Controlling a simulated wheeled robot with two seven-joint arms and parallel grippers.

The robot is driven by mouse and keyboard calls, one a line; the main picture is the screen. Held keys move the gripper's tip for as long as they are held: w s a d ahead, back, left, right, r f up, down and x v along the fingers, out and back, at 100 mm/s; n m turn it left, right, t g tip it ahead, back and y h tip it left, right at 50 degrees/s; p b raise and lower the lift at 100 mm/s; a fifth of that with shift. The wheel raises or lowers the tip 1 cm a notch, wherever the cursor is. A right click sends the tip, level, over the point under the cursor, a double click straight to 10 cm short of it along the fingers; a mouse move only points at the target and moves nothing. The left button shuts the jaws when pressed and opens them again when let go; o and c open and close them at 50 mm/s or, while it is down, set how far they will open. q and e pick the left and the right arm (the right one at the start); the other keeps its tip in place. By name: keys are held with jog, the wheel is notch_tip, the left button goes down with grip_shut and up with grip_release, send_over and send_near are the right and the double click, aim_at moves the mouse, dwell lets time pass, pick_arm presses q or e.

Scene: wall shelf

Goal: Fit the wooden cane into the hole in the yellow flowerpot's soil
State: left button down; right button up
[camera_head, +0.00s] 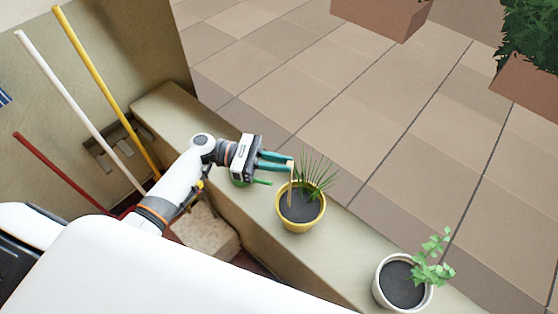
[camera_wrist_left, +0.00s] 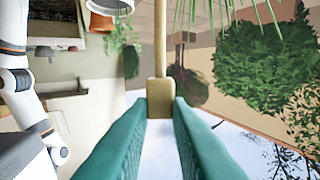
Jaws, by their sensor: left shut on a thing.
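The yellow flowerpot (camera_head: 301,226) stands on the ledge, with dark soil and thin grass-like leaves at its back. My left gripper (camera_head: 291,164) is above the pot's left side, its teal fingers shut on the upper end of the wooden cane (camera_head: 290,187). The cane hangs about upright, its lower part in front of the soil. I cannot tell whether its tip touches the soil or is in the hole; the hole is not discernible. In the left wrist view the cane (camera_wrist_left: 160,40) runs away from the block-like grip between the fingertips (camera_wrist_left: 160,108). My right gripper is out of view.
A white pot (camera_head: 377,285) with a leafy plant stands further right on the ledge (camera_head: 340,240). A green object (camera_head: 240,183) lies partly hidden under my left gripper. Coloured poles (camera_head: 100,90) lean at the left. Large planters stand on the tiled floor behind.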

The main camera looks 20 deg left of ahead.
pick_arm(q)
notch_tip(320, 180, down, 6)
jog(key=b, duration=0.3)
dwell(5.0)
jog(key=c, duration=1.3)
grip_release()
jog(key=shift+f, duration=0.1)
jog(key=shift+s+a+b, duration=0.35)
jog(key=shift+a+b, duration=0.25)
jog(key=shift+a, duration=1.35)
jog(key=shift+s+a+b, duration=0.35)
jog(key=shift+a+b, duration=0.25)
jog(key=shift+a, duration=1.4)
jog(key=shift+s+a+b, duration=0.35)
jog(key=shift+a+b, duration=0.25)
jog(key=shift+a, duration=1.35)
